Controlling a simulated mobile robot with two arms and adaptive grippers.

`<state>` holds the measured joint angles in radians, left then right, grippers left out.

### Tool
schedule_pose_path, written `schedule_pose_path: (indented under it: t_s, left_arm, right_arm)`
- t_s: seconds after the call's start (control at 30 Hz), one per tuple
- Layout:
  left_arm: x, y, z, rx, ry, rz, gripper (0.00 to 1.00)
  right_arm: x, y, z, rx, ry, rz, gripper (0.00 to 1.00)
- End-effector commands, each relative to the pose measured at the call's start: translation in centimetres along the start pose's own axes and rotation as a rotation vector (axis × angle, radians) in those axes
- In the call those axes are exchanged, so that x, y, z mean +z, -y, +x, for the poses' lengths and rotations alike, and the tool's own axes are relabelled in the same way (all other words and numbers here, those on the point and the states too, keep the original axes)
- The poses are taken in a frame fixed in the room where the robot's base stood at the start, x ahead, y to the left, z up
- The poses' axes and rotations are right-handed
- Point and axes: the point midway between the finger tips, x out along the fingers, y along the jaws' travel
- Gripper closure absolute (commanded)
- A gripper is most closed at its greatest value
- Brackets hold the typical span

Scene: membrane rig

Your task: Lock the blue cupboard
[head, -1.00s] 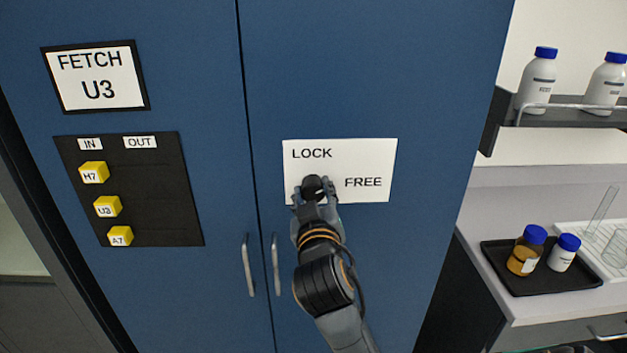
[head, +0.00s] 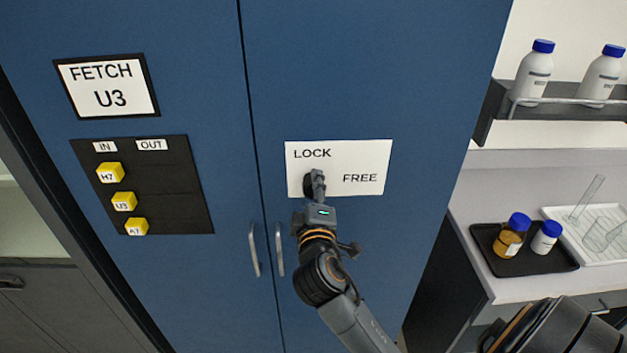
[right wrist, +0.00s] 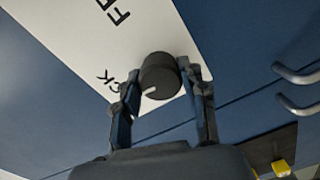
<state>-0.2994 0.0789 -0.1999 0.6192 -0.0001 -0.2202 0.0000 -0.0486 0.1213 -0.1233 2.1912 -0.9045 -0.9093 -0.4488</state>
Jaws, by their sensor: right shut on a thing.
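The blue cupboard (head: 400,60) has two tall doors, both closed. A white plate (head: 352,160) on the right door reads LOCK at top left and FREE at right. A dark round knob (right wrist: 160,72) sits on the plate below LOCK. My right gripper (head: 315,187) is shut on the knob; in the right wrist view its two fingers (right wrist: 163,90) flank it. There, a white mark on the knob shows at its lower edge, pointing away from FREE. In the head view the gripper hides most of the knob. My left gripper is not in view.
Two door handles (head: 254,250) stand out below the plate, left of my right arm. A black panel (head: 170,190) with yellow blocks and a FETCH U3 sign (head: 108,86) are on the left door. A bench at right holds a black tray (head: 555,262) with bottles.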

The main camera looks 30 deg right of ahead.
Motion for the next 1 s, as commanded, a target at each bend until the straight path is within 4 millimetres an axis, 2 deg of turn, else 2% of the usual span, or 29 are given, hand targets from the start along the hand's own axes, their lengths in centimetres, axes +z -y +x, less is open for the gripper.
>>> schedule_pose_path:
  t_s: [0.03, 0.3, 0.87, 0.9, 1.0]
  left_arm:
    - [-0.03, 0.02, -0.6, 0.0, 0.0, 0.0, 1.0]
    - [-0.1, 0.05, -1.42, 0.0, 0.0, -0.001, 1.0]
    - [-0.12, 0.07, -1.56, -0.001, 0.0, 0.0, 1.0]
    - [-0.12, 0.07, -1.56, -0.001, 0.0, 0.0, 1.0]
    - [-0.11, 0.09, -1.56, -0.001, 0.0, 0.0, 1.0]
  right_arm:
    - [-0.1, -0.41, 0.02, 0.003, 0.0, -0.028, 0.89]
    - [-0.05, -0.27, 0.04, 0.005, 0.002, -0.13, 0.89]
    - [-0.01, -0.17, 0.05, 0.006, 0.003, -0.159, 0.89]
    - [-0.01, -0.17, 0.05, 0.006, 0.003, -0.159, 0.54]
    - [-0.01, -0.15, 0.04, 0.005, 0.003, -0.158, 0.35]
